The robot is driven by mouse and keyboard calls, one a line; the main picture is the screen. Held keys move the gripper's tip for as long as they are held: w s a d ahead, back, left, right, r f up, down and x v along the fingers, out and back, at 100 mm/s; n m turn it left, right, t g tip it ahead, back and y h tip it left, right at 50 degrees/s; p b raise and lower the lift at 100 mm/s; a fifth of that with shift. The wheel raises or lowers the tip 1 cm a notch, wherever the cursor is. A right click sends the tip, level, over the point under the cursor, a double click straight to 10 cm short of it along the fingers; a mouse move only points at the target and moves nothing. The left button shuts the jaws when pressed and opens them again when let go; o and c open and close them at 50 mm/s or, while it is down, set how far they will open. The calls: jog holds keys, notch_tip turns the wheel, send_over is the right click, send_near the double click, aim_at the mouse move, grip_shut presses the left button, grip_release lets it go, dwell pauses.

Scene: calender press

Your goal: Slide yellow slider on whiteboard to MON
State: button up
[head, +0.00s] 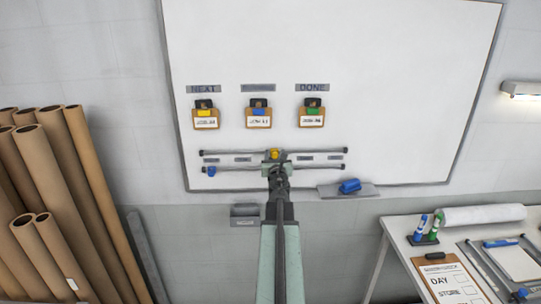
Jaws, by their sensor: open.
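The whiteboard (400,100) hangs on the wall and carries two horizontal rails. The yellow slider (275,154) is on the upper rail (228,152), near its middle. Small grey day labels lie between the rails, two on each side of my gripper; their text is too small to read, so I cannot tell which is MON. My gripper (275,163) is open, directly at or just below the yellow slider in the picture. I cannot tell whether its fingers are around the slider or touch it. My gripper and arm hide part of the lower rail and the strip between the rails.
A blue slider (211,171) sits at the left end of the lower rail. A small ledge with a blue eraser (350,186) is at the board's lower edge. Several cardboard tubes (60,190) stand left. A table (400,222) with markers and a clipboard is right.

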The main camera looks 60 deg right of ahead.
grip_shut()
dwell(1.4)
